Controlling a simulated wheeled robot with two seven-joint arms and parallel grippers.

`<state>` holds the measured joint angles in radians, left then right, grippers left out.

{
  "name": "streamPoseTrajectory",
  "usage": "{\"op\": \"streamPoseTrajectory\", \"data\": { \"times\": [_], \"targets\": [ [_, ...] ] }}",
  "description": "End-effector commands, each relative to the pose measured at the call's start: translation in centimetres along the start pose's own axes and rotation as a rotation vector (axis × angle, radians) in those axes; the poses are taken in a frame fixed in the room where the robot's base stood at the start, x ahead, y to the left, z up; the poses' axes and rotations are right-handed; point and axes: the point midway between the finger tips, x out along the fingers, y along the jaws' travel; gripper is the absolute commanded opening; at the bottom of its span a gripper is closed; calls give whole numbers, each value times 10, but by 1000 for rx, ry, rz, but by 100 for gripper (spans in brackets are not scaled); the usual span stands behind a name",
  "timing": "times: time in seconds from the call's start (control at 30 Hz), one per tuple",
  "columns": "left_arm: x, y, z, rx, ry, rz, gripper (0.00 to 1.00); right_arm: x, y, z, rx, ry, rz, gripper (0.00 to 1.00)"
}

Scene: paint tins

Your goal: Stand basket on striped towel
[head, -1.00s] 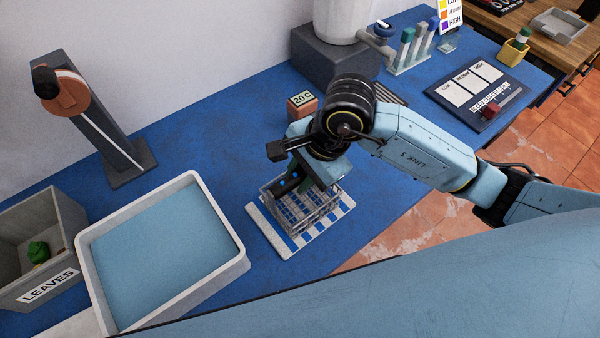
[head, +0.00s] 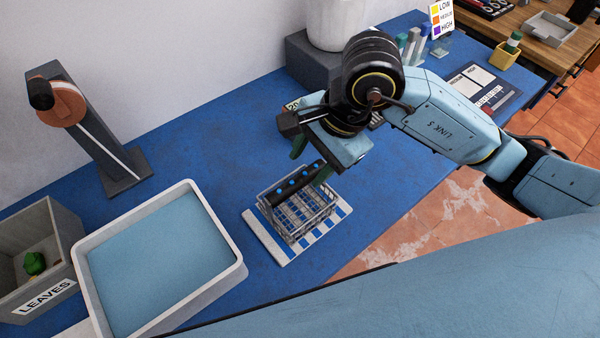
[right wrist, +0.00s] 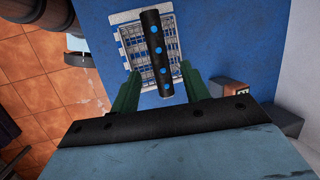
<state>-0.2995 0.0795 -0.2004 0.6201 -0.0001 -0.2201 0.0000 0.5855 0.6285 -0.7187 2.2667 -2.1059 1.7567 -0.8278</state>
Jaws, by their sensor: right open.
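The grey wire basket (head: 300,222) stands upright on the blue-and-white striped towel (head: 268,240). Its black handle with blue dots (head: 292,184) rises above it. In the right wrist view the handle (right wrist: 160,50) lies ahead of the fingertips, with the basket (right wrist: 140,50) and towel beneath. My right gripper (head: 311,162) is open, its green fingers just above the handle and clear of the basket. My left gripper is not in view.
A large tray (head: 238,275) with a blue inside and a LEAVES bin (head: 62,270) stand at the left. A small block labelled 20 (right wrist: 231,87) stands near my right gripper. Blue bench is clear between tray and towel.

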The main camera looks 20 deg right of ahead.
Motion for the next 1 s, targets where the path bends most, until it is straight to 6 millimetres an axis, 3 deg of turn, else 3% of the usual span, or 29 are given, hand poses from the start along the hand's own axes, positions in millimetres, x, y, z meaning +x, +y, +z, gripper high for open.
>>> {"op": "streamPoseTrajectory", "data": {
  "times": [0.1,0.3,1.0],
  "targets": [
    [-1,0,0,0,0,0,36,-23,-1,0,-1,3,-3,46],
    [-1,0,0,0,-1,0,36,-43,0,0,0,1,0,46],
    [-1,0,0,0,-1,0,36,-45,0,0,1,0,1,46]
  ]
}}
